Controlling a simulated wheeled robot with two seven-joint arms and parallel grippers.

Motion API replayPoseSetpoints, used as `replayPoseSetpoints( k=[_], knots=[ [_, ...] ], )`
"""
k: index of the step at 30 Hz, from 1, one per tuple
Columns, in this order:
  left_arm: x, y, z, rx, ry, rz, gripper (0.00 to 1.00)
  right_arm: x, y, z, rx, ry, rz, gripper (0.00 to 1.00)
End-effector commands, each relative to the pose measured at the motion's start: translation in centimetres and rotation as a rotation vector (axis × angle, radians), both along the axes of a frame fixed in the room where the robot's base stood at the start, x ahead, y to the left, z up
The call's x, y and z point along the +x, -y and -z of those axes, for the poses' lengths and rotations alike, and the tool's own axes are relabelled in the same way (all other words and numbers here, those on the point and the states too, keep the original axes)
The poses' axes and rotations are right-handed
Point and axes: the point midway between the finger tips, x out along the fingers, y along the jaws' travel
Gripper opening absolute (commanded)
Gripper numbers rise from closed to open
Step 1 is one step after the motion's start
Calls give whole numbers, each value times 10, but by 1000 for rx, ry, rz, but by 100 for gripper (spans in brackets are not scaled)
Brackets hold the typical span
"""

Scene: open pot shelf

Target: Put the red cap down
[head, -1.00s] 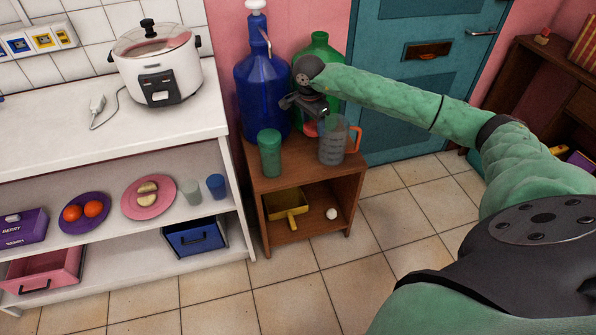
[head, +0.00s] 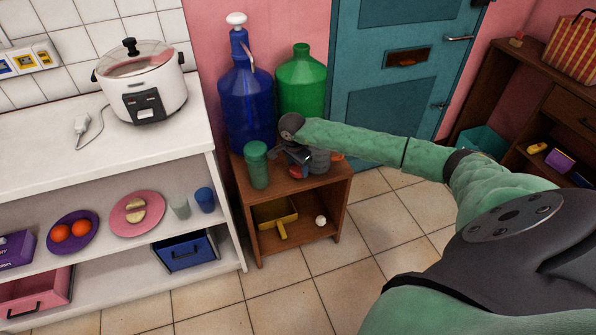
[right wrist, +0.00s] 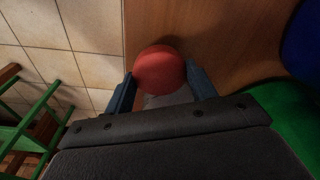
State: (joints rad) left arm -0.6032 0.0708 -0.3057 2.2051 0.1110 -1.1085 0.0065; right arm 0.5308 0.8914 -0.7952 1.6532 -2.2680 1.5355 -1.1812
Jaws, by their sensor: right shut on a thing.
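The red cap (head: 297,172) is between the fingers of my right gripper (head: 296,166), low over the top of the small brown stand (head: 335,190). In the right wrist view the round red cap (right wrist: 159,70) sits between two blue fingers, with the wooden top below it. My right gripper (right wrist: 160,85) is shut on it. I cannot tell whether the cap touches the wood. My left gripper is not in view.
A green tumbler (head: 257,165) stands left of the gripper. A blue bottle (head: 247,100) and a green bottle (head: 302,85) stand behind. The stand's front top looks bare.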

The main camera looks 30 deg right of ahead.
Motion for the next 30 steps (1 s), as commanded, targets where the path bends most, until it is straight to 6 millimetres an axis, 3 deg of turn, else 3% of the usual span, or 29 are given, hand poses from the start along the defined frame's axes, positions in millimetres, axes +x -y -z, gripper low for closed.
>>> replayPoseSetpoints(
  k=[7,24,25,28,30],
  knots=[
    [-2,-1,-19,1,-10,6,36,0,0,28,1,-2,0,32],
    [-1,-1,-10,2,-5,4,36,0,0,31,0,-1,0,32],
    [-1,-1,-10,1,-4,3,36,0,0,30,0,-1,0,58],
    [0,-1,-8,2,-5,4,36,0,0,30,0,-2,0,77],
    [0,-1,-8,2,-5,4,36,0,0,30,0,-2,0,78]
  ],
)
